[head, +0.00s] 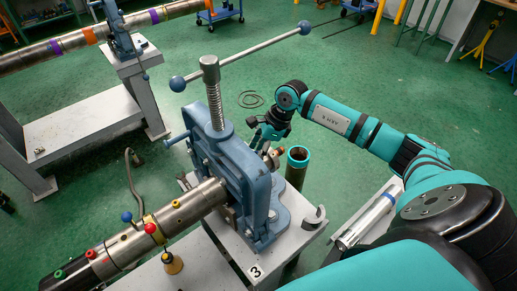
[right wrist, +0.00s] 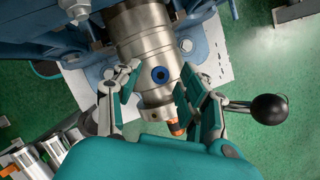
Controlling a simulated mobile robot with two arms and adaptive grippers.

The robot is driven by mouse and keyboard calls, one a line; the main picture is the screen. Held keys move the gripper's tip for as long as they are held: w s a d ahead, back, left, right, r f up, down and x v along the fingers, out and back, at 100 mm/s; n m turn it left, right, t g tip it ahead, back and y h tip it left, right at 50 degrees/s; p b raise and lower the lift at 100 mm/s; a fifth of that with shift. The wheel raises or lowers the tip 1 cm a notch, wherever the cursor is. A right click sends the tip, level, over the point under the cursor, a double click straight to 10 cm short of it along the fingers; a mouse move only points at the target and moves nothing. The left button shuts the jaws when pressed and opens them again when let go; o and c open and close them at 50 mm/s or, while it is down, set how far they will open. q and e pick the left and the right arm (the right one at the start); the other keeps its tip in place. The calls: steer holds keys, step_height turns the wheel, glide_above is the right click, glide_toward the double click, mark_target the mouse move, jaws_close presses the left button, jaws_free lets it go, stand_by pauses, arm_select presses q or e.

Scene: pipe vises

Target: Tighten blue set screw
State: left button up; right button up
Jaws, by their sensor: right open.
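The blue set screw (right wrist: 160,75) shows in the right wrist view as a blue ring with a dark centre. It sits on the metal pipe (right wrist: 148,48), which is held in the blue vise (head: 238,170). My right gripper (right wrist: 160,95) is open, with one finger on each side of the screw in the picture; whether they touch the pipe is unclear. In the head view my right gripper (head: 268,132) is behind the vise, partly hidden by it, and the screw cannot be made out. My left gripper is not in view.
The vise's long bar (head: 250,53) with blue ball ends reaches above my right gripper. A teal-rimmed upright tube (head: 298,156) stands near it. A black ball (right wrist: 269,109) on a rod lies right of my fingers. Green floor (head: 350,80) is open behind.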

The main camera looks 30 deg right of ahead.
jaws_close()
steer(key=shift+m, duration=0.3)
steer(key=m+t+b, duration=0.1)
steer(key=m+b, duration=0.1)
steer(key=shift+f+m+h, duration=0.1)
steer(key=shift+m+h, duration=0.2)
steer(key=shift+h, duration=0.1)
steer(key=m+b, duration=0.1)
steer(key=m, duration=0.1)
steer(key=m+t+h+b, duration=0.1)
steer(key=m+b, duration=0.1)
steer(key=shift+s+a+m, duration=0.1)
steer(key=shift+a+m, duration=0.1)
steer(key=shift+m, duration=0.1)
steer(key=m+h+b, duration=0.2)
steer(key=m+b, duration=0.2)
steer(key=m, duration=0.1)
steer(key=shift+a, duration=0.15)
steer(key=shift+r+m+h+b, duration=0.25)
steer(key=shift+m+h+b, duration=0.55)
steer(key=shift+m, duration=0.7)
steer(key=shift+r, duration=0.1)
